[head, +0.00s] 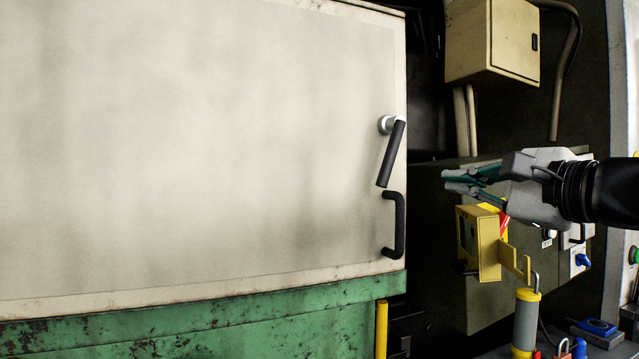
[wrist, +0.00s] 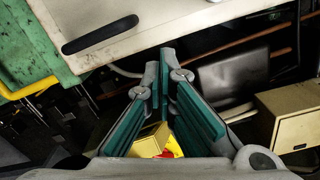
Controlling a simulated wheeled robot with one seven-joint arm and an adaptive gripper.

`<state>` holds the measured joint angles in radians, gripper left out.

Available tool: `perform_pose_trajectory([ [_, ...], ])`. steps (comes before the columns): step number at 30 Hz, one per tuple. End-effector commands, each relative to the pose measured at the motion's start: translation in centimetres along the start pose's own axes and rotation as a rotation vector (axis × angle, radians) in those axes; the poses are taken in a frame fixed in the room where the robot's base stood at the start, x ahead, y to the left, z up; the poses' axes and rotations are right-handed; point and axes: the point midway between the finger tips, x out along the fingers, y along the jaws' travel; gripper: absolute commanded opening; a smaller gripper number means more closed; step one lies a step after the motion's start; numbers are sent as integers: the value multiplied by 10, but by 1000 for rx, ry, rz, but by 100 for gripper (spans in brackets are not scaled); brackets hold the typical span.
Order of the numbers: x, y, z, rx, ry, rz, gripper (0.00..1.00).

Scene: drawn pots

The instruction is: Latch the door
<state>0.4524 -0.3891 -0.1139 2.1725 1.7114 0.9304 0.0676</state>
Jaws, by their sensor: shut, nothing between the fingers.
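The door (head: 200,150) is a large off-white panel filling the left of the head view. Near its right edge a black latch lever (head: 392,155) hangs from a round silver pivot, tilted with its lower end to the left. Below it is a fixed black pull handle (head: 400,225). In the wrist view the door (wrist: 75,15) is at the upper left with one black handle (wrist: 100,35) on it; I cannot tell for sure which. My gripper (head: 450,182) is shut and empty, right of the door edge and apart from the lever. Its fingers (wrist: 162,85) also show in the wrist view.
A yellow box on a bracket (head: 480,243) stands just below my gripper. A beige wall box (head: 492,40) is above, with conduits below it. A green base (head: 200,325) runs under the door. Dark space lies between the door edge and my fingertips.

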Motion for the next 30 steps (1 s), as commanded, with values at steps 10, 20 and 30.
perform_pose_trajectory([
  [10, 50, -1, 18, -3, -3, -1, 0],
  [20, 56, 0, 39, 0, 0, 0, 0],
  [30, 56, 0, 39, 1, 0, 0, 0],
])
